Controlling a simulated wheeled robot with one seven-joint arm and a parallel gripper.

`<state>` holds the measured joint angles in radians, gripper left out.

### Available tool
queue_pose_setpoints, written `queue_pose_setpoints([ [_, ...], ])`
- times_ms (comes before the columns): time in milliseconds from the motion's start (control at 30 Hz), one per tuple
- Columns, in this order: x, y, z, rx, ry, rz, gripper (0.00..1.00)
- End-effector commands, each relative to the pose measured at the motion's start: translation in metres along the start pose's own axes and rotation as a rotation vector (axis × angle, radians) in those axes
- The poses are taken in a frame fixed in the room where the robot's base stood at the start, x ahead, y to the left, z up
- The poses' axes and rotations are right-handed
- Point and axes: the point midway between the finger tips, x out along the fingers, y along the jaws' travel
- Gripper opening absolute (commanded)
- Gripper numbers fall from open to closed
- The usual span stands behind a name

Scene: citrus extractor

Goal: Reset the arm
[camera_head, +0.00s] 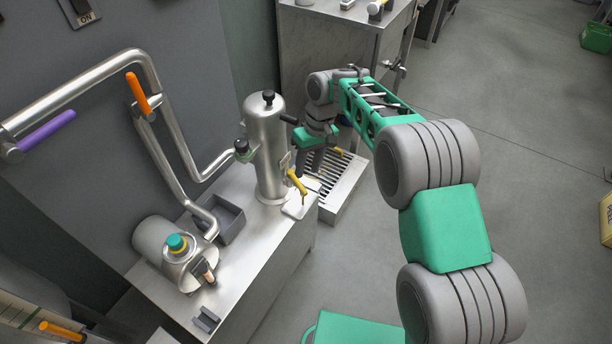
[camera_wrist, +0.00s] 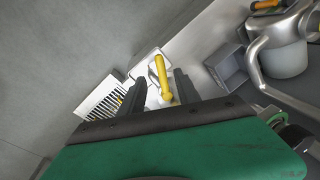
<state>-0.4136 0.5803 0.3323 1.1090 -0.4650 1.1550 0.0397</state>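My arm reaches from the right side of the head view toward the tall steel cylinder (camera_head: 265,145) of the extractor. My gripper (camera_head: 311,170) points down just right of the cylinder, above the edge of the steel counter. In the wrist view, its two dark fingers (camera_wrist: 160,92) stand apart with a gap between them. A yellow lever (camera_head: 297,181) sticks out from the cylinder's lower front. It also shows between the fingers in the wrist view (camera_wrist: 162,72). I see nothing clamped, though whether a finger touches the lever is unclear.
A pale square plate (camera_head: 295,209) lies below the lever. A slatted tray (camera_head: 345,180) stands right of the counter. Steel pipes with orange (camera_head: 138,93) and purple (camera_head: 47,131) handles run along the left wall. A grey bin (camera_head: 229,220) sits behind. Open floor lies right.

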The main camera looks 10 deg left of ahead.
Motion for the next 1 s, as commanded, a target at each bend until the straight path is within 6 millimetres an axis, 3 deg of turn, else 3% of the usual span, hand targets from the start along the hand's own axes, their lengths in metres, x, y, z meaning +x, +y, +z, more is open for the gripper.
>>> queue_pose_setpoints([
  [433,-0.007,0.000,0.001,0.000,0.000,0.000,0.39],
  [567,-0.040,0.006,0.013,0.044,0.026,0.013,0.39],
  [667,-0.101,0.017,0.046,0.140,0.079,0.042,0.39],
  [700,-0.127,0.021,0.066,0.190,0.103,0.058,0.39],
  [800,-0.182,0.029,0.123,0.320,0.167,0.103,0.39],
  [900,-0.221,0.031,0.187,0.449,0.225,0.153,0.39],
  [1000,-0.244,0.028,0.250,0.572,0.279,0.208,0.39],
])
